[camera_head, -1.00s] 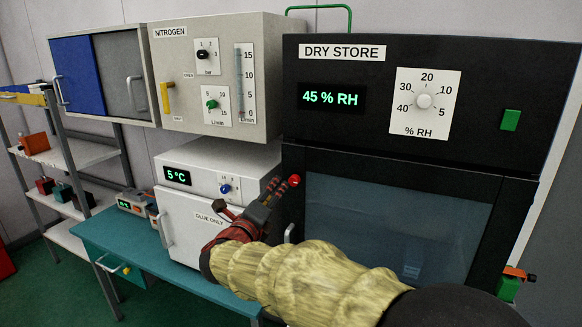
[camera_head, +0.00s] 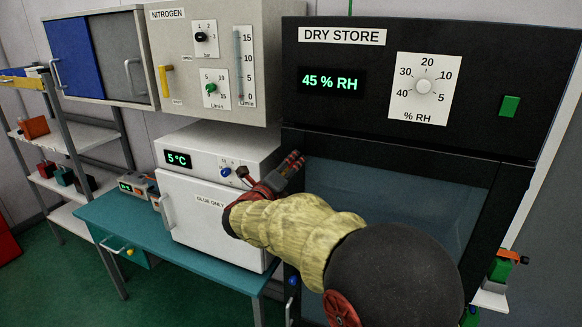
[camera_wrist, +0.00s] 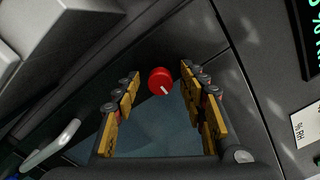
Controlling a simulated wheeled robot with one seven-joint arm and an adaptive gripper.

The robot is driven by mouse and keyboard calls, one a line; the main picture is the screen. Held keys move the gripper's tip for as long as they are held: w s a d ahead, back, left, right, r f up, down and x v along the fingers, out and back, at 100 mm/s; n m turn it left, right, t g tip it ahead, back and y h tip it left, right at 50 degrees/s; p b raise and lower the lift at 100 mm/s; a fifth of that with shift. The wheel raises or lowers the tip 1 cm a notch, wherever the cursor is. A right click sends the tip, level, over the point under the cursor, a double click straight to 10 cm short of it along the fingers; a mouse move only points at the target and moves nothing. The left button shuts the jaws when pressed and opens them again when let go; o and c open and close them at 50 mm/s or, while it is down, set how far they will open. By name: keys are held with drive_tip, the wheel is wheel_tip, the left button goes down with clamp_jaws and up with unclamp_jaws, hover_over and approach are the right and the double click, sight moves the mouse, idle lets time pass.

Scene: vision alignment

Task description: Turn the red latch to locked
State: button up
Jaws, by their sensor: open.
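The red latch (camera_wrist: 160,80) is a round red knob with a white mark, on the dark frame of the dry store (camera_head: 340,60) beside its glass door. In the wrist view its white mark points to the lower right. My gripper (camera_wrist: 161,90) is open, with its yellow-and-black fingers on the left and right of the latch; I see gaps on both sides and no contact. In the head view my gripper (camera_head: 291,162) is at the left edge of the dry store's front, and I cannot make out the latch apart from it.
A pale door handle (camera_wrist: 52,146) shows at lower left in the wrist view. The white "glue only" cabinet (camera_head: 210,222) stands left of my gripper on a teal bench (camera_head: 160,243). The nitrogen panel (camera_head: 222,60) is above it. A humidity dial (camera_head: 423,87) sits higher on the dry store.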

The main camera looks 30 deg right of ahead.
drive_tip(key=shift+c, duration=0.5)
clamp_jaws()
drive_tip(key=shift+f+n+p, duration=0.15)
drive_tip(key=shift+n+p, duration=3.45)
drive_tip(key=shift+n, duration=5.4)
